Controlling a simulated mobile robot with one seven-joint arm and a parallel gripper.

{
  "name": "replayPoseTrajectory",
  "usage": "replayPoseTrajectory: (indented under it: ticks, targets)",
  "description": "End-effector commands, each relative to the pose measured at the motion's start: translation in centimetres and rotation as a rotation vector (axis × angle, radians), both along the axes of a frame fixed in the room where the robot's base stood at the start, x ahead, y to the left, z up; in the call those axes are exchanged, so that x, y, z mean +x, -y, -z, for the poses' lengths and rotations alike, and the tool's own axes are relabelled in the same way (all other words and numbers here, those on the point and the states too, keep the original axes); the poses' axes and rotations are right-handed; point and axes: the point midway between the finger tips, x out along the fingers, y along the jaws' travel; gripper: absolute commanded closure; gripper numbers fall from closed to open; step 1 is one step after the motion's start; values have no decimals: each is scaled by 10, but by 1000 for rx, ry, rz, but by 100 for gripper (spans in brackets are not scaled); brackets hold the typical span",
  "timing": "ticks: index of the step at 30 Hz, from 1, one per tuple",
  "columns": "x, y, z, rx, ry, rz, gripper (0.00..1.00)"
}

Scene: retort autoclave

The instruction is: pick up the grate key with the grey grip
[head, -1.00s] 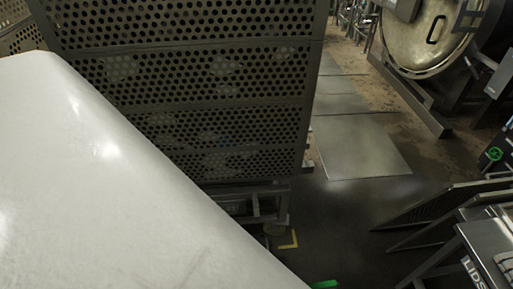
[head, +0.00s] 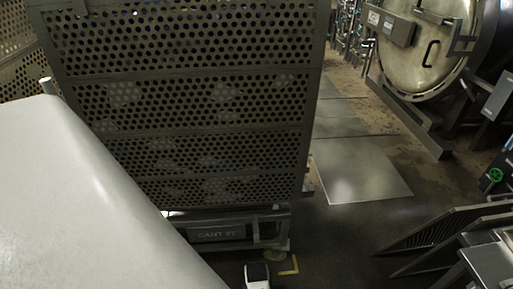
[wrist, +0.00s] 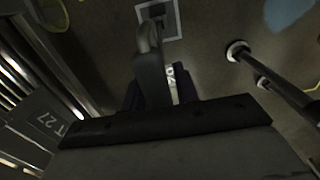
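In the wrist view, my gripper (wrist: 160,90) shows as dark fingers beyond the broad dark edge of the hand. A dark grey, curved bar (wrist: 150,68) stands close in front of the hand and overlaps the fingers. It may be the grate key with the grey grip, but its lower end and any markings are hidden. I cannot tell whether the fingers are closed on it. A small pale, bright part (wrist: 172,85) shows beside it. In the head view, no grate key can be made out.
A tall perforated cart (head: 185,100) with a dark label fills the centre left of the head view. Slanted racks (head: 440,228) stand at the lower right, and a round vessel door (head: 425,60) behind. Floor plates (head: 360,170) lie between. In the wrist view, a metal leg (wrist: 270,72) stands right.

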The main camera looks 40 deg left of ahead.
Motion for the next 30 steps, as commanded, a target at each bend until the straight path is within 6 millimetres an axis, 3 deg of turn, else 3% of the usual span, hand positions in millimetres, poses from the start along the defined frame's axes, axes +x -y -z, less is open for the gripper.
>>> replayPoseTrajectory:
  ticks: [1, 7, 23, 30]
  targets:
    - [0, 0, 0, 0, 0, 0, 77]
    - [0, 0, 0, 0, 0, 0, 100]
    - [1, -1, -6, 3, 3, 0, 100]
    - [1, -1, -44, 4, 3, 0, 100]
